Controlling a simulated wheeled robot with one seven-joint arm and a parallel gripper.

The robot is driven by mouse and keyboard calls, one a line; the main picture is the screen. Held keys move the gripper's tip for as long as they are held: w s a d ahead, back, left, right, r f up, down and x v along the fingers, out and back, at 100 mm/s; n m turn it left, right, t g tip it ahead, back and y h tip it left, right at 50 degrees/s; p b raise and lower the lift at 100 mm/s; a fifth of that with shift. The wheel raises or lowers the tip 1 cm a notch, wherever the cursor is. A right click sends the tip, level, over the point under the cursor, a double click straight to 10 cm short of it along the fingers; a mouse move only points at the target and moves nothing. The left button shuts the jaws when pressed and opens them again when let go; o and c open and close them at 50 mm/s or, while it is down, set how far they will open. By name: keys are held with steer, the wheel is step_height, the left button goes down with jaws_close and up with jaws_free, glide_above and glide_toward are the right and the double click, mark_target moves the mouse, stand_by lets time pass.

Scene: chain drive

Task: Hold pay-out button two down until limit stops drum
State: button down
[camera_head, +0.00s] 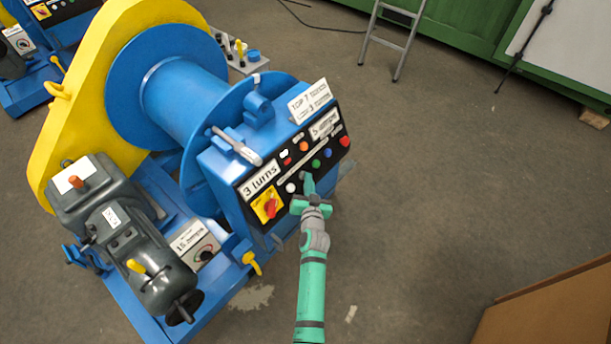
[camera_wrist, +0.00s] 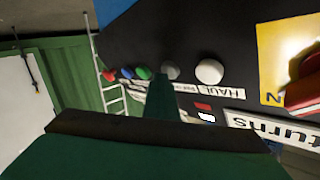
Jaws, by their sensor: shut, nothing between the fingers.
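The blue control panel box carries a black panel (camera_head: 262,186) with a row of round buttons. In the wrist view, upside down, a white button (camera_wrist: 209,72) is by a label reading "HAUL". Beside it are a grey button (camera_wrist: 171,71), a green button (camera_wrist: 143,72), a blue button (camera_wrist: 127,72) and a red button (camera_wrist: 110,75). I cannot read which is pay-out button two. My gripper (camera_head: 308,182) is shut and empty. Its fingertips (camera_wrist: 162,78) are beside the grey button, overlapping its edge in view; contact is unclear. The blue drum (camera_head: 185,95) stands behind the panel.
A yellow rotary switch plate with a red knob (camera_head: 269,206) is left of the buttons. A grey motor (camera_head: 125,225) and yellow guard (camera_head: 85,85) stand left. A ladder (camera_head: 408,45) stands behind. A brown box (camera_head: 555,310) is at lower right. Floor right of the panel is clear.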

steer(key=shift+s+a, duration=0.15)
stand_by(0.4)
stand_by(1.1)
steer(key=shift+d, duration=0.2)
stand_by(4.2)
steer(key=shift+s+d+r, duration=0.45)
steer(key=shift+d, duration=0.15)
steer(key=shift+d, duration=0.1)
steer(key=shift+s+d+r, duration=0.55)
steer(key=shift+s+d, duration=0.1)
steer(key=shift+d, duration=0.25)
steer(key=shift+s+d+r, duration=0.55)
steer(key=shift+s+d, duration=0.1)
steer(key=shift+d, duration=0.2)
